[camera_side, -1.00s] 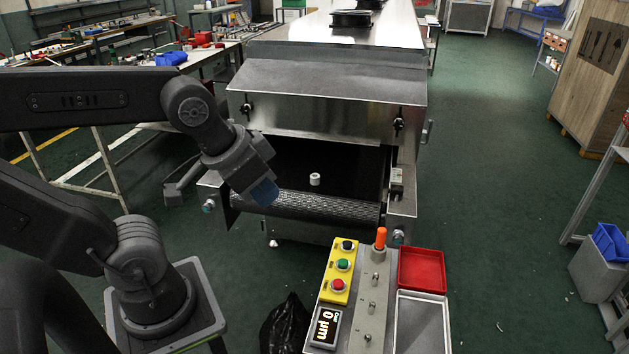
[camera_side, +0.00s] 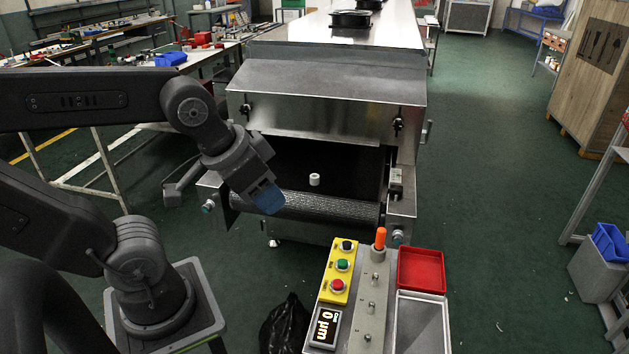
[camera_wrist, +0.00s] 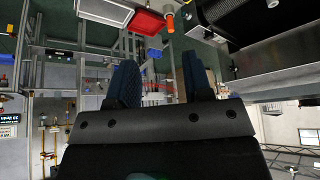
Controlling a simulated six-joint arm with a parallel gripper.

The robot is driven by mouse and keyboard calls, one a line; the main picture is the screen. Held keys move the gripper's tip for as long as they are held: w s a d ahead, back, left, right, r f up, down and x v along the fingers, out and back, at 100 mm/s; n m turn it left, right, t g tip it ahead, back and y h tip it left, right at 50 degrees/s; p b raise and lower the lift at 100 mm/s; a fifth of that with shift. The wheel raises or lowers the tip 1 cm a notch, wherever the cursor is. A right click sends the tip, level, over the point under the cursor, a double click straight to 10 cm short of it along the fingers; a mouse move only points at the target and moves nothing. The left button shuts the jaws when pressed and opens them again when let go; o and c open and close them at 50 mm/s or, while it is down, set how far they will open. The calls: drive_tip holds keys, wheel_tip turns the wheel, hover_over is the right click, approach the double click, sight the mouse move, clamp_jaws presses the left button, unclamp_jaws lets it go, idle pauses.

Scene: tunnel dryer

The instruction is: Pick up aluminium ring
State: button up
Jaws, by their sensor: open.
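The aluminium ring (camera_side: 314,180) is a small pale cylinder on the dark belt (camera_side: 345,180) at the dryer's mouth in the side view. My gripper (camera_side: 270,202) has blue fingers and hangs at the left front of the belt, to the left of the ring and apart from it. In the wrist view my gripper (camera_wrist: 158,78) shows two blue fingers spread apart with nothing between them. I do not see the ring in the wrist view.
The dryer hood (camera_side: 325,110) stands above and behind the belt. In front are a panel with a yellow button box (camera_side: 341,271), an orange-topped post (camera_side: 380,240), a red tray (camera_side: 422,270) and a metal tray (camera_side: 422,325). The wrist view also shows the red tray (camera_wrist: 147,21).

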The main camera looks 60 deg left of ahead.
drive_tip(key=o, duration=0.3)
